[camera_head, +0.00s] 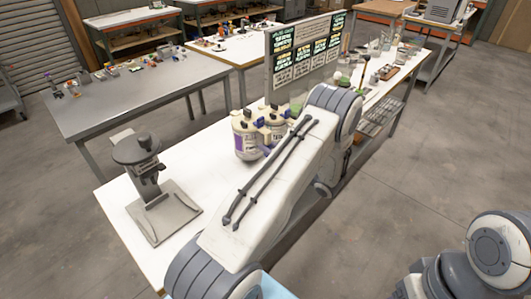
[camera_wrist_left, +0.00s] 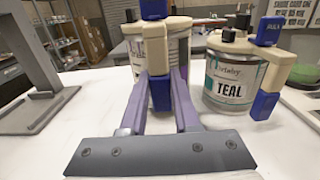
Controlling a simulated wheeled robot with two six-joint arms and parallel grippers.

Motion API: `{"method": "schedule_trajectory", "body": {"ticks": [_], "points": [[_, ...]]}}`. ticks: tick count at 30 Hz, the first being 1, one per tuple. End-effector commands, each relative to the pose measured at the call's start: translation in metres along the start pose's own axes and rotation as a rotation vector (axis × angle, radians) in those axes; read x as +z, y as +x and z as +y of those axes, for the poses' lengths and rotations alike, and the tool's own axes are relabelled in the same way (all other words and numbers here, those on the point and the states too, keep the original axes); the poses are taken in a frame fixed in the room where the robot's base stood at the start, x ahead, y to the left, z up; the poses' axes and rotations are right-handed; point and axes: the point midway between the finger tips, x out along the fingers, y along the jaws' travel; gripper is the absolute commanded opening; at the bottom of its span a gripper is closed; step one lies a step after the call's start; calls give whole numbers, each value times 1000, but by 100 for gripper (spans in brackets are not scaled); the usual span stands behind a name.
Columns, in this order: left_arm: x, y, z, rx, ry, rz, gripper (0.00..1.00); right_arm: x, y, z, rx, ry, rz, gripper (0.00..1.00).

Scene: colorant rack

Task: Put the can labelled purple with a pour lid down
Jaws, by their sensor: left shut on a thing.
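A can with a purple label panel (camera_head: 239,143), a cream top and a dark lid piece stands upright at the near table's middle in the head view. A second, similar can (camera_head: 277,121) is close on its right. In the left wrist view, my left gripper (camera_wrist_left: 160,92) has its purple fingers shut on the blue handle of a pour lid. A can (camera_wrist_left: 151,48) shows behind the fingers, its lettering partly hidden. A can labelled TEAL (camera_wrist_left: 228,85) with a blue-handled pour lid stands to the right. I cannot tell whether the held can touches the table. My right gripper is not in view.
A grey stand (camera_head: 158,190) is on the left of the white table (camera_head: 118,200). A sign board (camera_head: 305,58) rises behind the cans. Bare white tabletop lies between the stand and the cans. Small tools lie farther right on the table.

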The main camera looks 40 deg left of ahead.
Motion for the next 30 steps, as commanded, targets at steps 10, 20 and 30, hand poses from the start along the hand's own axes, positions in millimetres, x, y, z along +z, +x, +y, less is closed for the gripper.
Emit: {"method": "schedule_trajectory", "body": {"ticks": [10, 20, 30], "points": [[-33, 2, 1, 3, -1, -5, 0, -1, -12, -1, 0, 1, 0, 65], [-37, 2, 1, 4, -2, -5, 0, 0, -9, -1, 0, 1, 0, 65], [-39, 1, 2, 4, 1, 1, 60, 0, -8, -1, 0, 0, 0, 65]]}}
